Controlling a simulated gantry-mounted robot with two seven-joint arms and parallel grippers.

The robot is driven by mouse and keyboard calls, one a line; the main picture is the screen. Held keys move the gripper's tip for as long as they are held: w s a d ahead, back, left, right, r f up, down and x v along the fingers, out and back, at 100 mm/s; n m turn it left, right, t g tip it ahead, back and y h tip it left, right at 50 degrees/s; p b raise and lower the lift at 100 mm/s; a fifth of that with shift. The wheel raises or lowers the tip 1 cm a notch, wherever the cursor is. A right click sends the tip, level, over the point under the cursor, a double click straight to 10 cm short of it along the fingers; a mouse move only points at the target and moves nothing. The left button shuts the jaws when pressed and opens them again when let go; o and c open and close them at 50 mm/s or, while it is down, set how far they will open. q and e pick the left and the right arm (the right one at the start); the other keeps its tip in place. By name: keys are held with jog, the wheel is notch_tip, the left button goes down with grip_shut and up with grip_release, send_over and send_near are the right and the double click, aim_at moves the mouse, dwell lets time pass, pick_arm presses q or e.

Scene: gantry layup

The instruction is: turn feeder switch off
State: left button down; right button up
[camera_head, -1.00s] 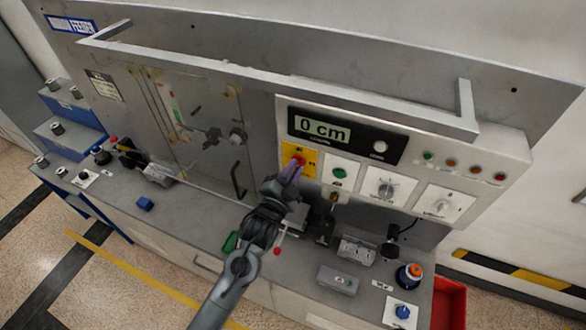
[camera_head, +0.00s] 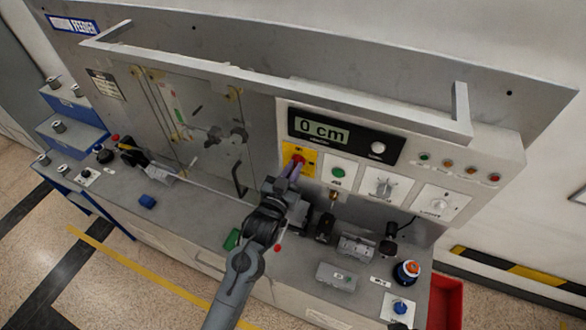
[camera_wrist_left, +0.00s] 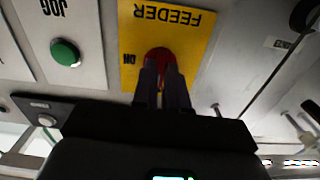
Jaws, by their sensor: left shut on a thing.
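The feeder switch is a red knob (camera_head: 298,159) on a yellow plate (camera_head: 311,156) on the front panel, left of the green button. In the left wrist view the red knob (camera_wrist_left: 159,57) sits on the yellow plate (camera_wrist_left: 190,48) marked FEEDER, upside down, with ON beside the knob. My left gripper (camera_head: 293,171) reaches up to the knob. In the left wrist view its two dark fingers (camera_wrist_left: 161,80) are shut on the knob and hide its lower part. The knob's exact angle is hard to tell. My right gripper is not in view.
A green button (camera_head: 338,172) and grey dials (camera_head: 382,186) are right of the plate. A display (camera_head: 321,131) reading 0 cm is above. Metal blocks (camera_head: 357,246) and a blue knob (camera_head: 400,307) stand on the bench. A long rail (camera_head: 290,84) crosses above the panel.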

pick_arm(q)
jog(key=shift+n, duration=0.4)
jog(key=c, duration=1.2)
grip_release()
jog(key=shift+o, duration=0.2)
jog(key=shift+s+a+f, duration=0.1)
jog(key=shift+s+a, duration=0.2)
jog(key=shift+s, duration=0.3)
jog(key=b+v, duration=0.2)
jog(key=v, duration=0.7)
jog(key=shift+s, duration=0.25)
